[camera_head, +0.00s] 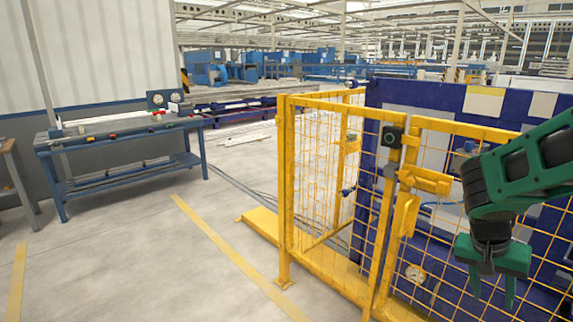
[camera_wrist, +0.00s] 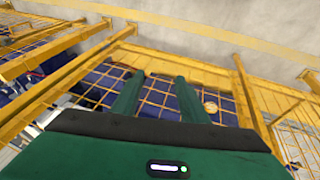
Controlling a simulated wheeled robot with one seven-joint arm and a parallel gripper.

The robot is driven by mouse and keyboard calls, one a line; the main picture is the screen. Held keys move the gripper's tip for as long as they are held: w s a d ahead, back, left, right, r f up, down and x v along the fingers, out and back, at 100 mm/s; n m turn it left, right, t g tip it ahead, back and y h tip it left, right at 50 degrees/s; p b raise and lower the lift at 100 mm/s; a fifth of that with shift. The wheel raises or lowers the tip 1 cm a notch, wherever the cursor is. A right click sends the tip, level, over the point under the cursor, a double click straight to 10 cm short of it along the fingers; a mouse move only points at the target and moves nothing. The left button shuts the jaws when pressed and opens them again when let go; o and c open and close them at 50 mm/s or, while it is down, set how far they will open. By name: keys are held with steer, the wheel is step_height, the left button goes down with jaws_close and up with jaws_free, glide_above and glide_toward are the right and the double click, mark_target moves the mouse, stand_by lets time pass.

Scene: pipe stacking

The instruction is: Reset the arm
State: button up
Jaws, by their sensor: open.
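My gripper (camera_head: 493,286) is at the right in the head view, in front of the yellow mesh fence. Its two green fingers point down, stand apart and hold nothing. In the wrist view my gripper (camera_wrist: 158,98) shows both fingers spread, with only fence mesh and dark blue panels behind them. My green and black arm reaches in from the right edge. No pipe is seen near the fingers.
A yellow mesh fence (camera_head: 285,190) with a gate stands close by; it also shows in the wrist view (camera_wrist: 60,45). A dark blue machine (camera_head: 450,100) is behind it. A blue workbench (camera_head: 120,140) stands at the left. The floor (camera_head: 150,260) between is clear.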

steer(key=s+a+r+n+y, duration=0.2)
steer(key=s+a, duration=0.2)
steer(key=s, duration=0.3)
steer(key=s+a+r+n+y, duration=0.1)
steer(key=s+a+r+y, duration=0.1)
steer(key=s+a, duration=0.2)
steer(key=s, duration=0.3)
steer(key=shift+s+r+n+y, duration=0.15)
steer(key=shift+n+y, duration=0.15)
steer(key=shift+n, duration=0.1)
